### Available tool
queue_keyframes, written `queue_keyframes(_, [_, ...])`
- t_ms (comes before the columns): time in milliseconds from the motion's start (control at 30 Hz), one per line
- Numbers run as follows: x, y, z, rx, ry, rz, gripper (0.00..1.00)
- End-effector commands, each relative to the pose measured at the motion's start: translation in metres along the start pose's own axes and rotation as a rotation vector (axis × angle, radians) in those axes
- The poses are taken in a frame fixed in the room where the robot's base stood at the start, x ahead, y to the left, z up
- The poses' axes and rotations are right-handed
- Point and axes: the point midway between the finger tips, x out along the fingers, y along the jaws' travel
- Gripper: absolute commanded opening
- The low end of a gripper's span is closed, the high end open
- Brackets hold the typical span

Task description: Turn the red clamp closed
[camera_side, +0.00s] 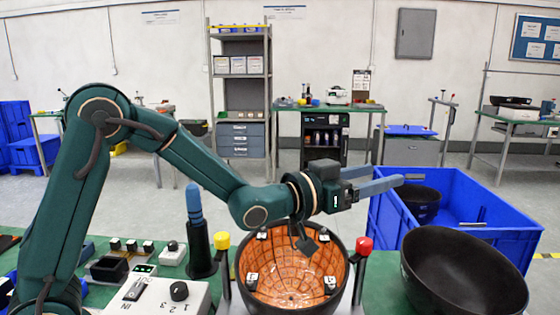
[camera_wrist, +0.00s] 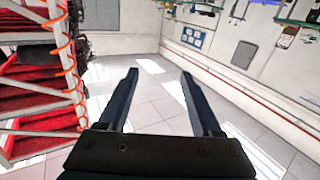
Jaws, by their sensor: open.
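The red clamp (camera_side: 363,246) is a red knob on a grey lever, standing at the right side of the orange-lined bowl fixture (camera_side: 257,292). A matching yellow knob (camera_side: 222,241) stands on a lever at the left side. My gripper (camera_side: 389,182) is above and to the right of the red knob, pointing right, with its two blue-grey fingers apart and nothing between them. The wrist view shows the open fingers (camera_wrist: 158,75) against the floor and wall; no clamp shows there.
A black bowl (camera_side: 465,270) lies tilted on the green table at right. A blue bin (camera_side: 470,200) holding a dark bowl is behind it. A control box with dials (camera_side: 165,295) and a dark post with a blue top (camera_side: 197,235) stand at left. The wrist view shows a red-shelved rack (camera_wrist: 40,85).

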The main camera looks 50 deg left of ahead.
Motion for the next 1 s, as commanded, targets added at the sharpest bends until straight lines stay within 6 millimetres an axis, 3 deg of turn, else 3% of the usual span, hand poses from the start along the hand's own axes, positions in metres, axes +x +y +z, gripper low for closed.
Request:
queue_keyframes(33, [-0.004,-0.003,0.004,0.071,-0.020,0.006,0.66])
queue_keyframes(233, [-0.003,-0.002,0.041,0.052,-0.022,0.009,0.66])
queue_keyframes(567, [-0.003,-0.003,0.063,0.049,-0.016,0.008,0.66])
queue_keyframes(1000, [-0.004,-0.006,0.126,0.048,-0.017,0.008,0.66])
